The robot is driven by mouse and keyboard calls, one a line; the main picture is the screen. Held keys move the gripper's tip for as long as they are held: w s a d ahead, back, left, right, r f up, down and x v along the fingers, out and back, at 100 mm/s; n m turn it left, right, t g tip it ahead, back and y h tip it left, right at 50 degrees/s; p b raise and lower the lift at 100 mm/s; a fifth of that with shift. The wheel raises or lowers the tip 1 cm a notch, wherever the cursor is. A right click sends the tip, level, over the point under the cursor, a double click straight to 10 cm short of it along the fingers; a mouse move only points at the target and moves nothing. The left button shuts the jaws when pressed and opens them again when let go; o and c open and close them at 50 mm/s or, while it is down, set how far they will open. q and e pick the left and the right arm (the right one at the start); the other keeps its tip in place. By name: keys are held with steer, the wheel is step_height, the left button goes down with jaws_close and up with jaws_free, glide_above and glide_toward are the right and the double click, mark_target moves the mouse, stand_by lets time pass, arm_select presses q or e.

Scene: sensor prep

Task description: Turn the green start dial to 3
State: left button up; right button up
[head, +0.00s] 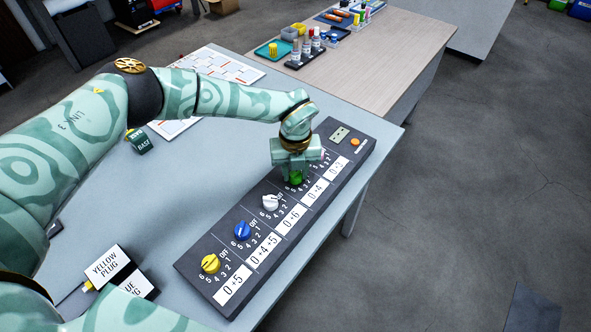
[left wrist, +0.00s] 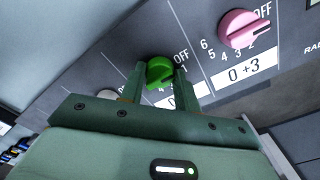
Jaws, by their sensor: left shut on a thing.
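The green start dial (head: 296,178) is on the dark dial panel (head: 262,185), between the white dial and the pink dial. My left gripper (head: 294,172) is over it from above and hides part of it and its numbers in the head view. In the left wrist view the green dial (left wrist: 159,72) sits between the two fingers (left wrist: 160,80), which are shut on it. The fingers cover much of its number ring, so I cannot tell its setting. The label below it reads 0+4 in the head view. My right gripper is not in view.
The panel also has a yellow dial (head: 210,264), a blue dial (head: 242,231), a white dial (head: 270,202) and a pink dial (left wrist: 240,28). Plug boxes (head: 108,265) stand at the lower left. Bottles and a green tray (head: 266,50) are on the wooden table (head: 385,40) behind.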

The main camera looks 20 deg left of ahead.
arm_select(q)
steer(key=m+p, duration=0.1)
steer(key=m, duration=0.2)
steer(key=shift+r+m+p, duration=0.1)
steer(key=shift+m+p, duration=0.2)
steer(key=shift+m, duration=0.1)
steer(key=m+p, duration=0.1)
steer(key=m, duration=1.2)
steer(key=shift+m, duration=0.3)
steer(key=o, duration=1)
steer(key=shift+c, duration=0.2)
